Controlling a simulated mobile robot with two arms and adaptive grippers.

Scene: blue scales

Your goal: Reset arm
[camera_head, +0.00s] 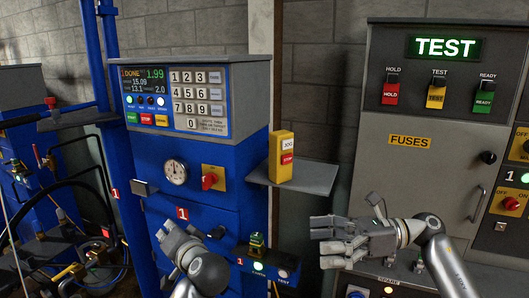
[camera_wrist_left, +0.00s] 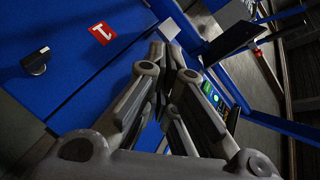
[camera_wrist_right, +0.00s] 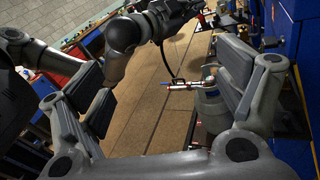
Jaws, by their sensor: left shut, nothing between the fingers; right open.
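My left gripper (camera_head: 172,240) is in front of the lower front of the blue scale cabinet (camera_head: 200,145). Its fingers are shut and empty; the left wrist view (camera_wrist_left: 172,65) shows them closed together. My right gripper (camera_head: 322,240) is to the right, in front of the grey fuse cabinet (camera_head: 425,190), pointing left. In the right wrist view its fingers (camera_wrist_right: 165,75) are spread apart with nothing between them. Part of my left arm (camera_wrist_right: 150,30) shows beyond them in that view.
A pressure gauge (camera_head: 175,171) and red knob (camera_head: 209,181) are above my left gripper. A black handle (camera_head: 478,203) is on the grey cabinet.

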